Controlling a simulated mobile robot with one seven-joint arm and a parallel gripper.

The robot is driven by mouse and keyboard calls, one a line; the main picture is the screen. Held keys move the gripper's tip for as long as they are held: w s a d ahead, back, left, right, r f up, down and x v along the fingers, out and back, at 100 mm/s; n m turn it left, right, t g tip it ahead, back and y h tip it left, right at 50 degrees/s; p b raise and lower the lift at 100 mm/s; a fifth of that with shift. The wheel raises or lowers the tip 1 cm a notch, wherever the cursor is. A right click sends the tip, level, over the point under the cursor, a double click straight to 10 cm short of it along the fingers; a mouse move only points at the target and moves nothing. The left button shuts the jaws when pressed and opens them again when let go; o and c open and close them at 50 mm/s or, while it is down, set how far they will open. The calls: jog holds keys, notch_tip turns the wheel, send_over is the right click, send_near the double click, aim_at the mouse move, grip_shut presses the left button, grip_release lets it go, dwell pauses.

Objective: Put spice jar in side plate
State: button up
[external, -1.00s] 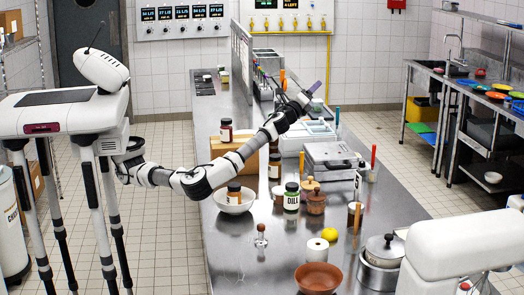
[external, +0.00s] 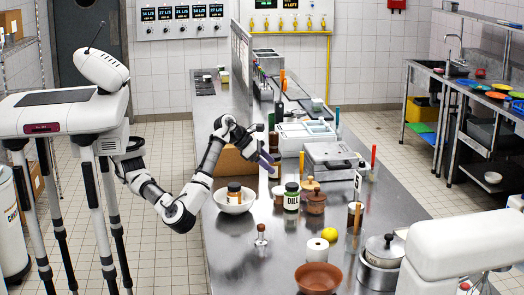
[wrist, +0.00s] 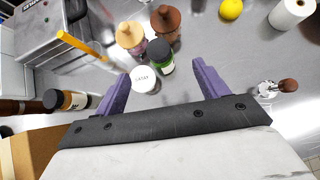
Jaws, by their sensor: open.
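Several spice jars stand on the steel counter. Another jar with a dark lid (external: 234,190) sits inside a white bowl-like dish (external: 232,208); I cannot tell whether this dish is the side plate. My gripper (external: 269,164) is above the counter, pointing down toward the jars. In the wrist view its purple fingers (wrist: 160,85) are apart, with the white-lidded jar in view between them and nothing held.
A dark-lidded jar (wrist: 68,99) lies left of the fingers in the wrist view. Wooden-lidded pots (external: 316,201), a yellow lemon (external: 330,235), a paper roll (external: 317,250) and a brown bowl (external: 318,278) stand nearby. A press-like appliance (external: 330,160) is behind.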

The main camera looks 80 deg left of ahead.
aim_at(290, 184)
jog(key=x, duration=0.2)
jog(key=p+x, duration=0.1)
jog(key=x, duration=0.5)
jog(key=shift+s+f, duration=0.2)
jog(key=shift+f, duration=0.15)
jog(key=shift+a+p+x, duration=0.2)
jog(key=shift+p+x, duration=0.35)
jog(key=shift+x, duration=0.8)
jog(key=shift+a+p+x, duration=0.2)
jog(key=shift+p+x, duration=0.35)
jog(key=shift+x, duration=0.8)
jog(key=shift+s+f, duration=0.1)
jog(key=shift+f, duration=0.05)
jog(key=shift+c, duration=0.2)
jog(key=c, duration=1.3)
jog(key=shift+o, duration=0.2)
notch_tip(290, 184, up, 20)
jog(key=b, duration=0.2)
